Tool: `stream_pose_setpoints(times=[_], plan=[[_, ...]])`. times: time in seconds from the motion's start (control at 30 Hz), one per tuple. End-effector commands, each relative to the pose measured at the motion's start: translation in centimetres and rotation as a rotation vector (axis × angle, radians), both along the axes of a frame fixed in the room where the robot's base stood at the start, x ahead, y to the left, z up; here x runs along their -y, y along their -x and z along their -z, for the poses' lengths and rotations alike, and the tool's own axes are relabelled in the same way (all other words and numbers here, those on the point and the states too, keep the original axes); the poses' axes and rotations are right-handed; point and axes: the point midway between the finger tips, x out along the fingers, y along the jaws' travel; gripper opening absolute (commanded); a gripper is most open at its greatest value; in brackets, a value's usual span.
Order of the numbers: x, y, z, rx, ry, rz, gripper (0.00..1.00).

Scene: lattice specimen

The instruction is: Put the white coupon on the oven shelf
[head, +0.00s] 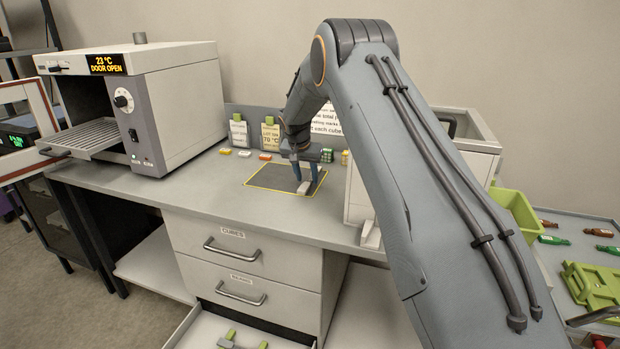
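A small white piece, which looks like the white coupon (304,188), lies on the dark yellow-edged mat (268,178) on the bench. My gripper (304,176) points down right above it, near the mat's right side. Its two blue-grey fingers look apart, with the tips close to the piece; whether they touch it is too small to tell. The oven (180,105) stands at the left with its door (22,130) swung open. Its wire shelf (92,137) sticks out of the front and looks empty.
Small coloured pieces (265,156) lie along the back of the bench, before label cards (270,135). A white cabinet (360,195) stands right of the mat. A lower drawer (235,335) is pulled out. Bench between oven and mat is mostly clear. A green bin (517,212) is at right.

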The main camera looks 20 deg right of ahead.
Motion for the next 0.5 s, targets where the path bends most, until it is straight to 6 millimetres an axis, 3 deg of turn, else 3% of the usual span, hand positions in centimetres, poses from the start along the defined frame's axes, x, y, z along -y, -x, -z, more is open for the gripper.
stream_pose_setpoints(times=[0.33,0.5], plan=[[0.21,-0.27,0.71,0.001,0.000,0.001,0.38],[0.20,-0.26,0.70,0.000,0.000,0.001,0.10]])
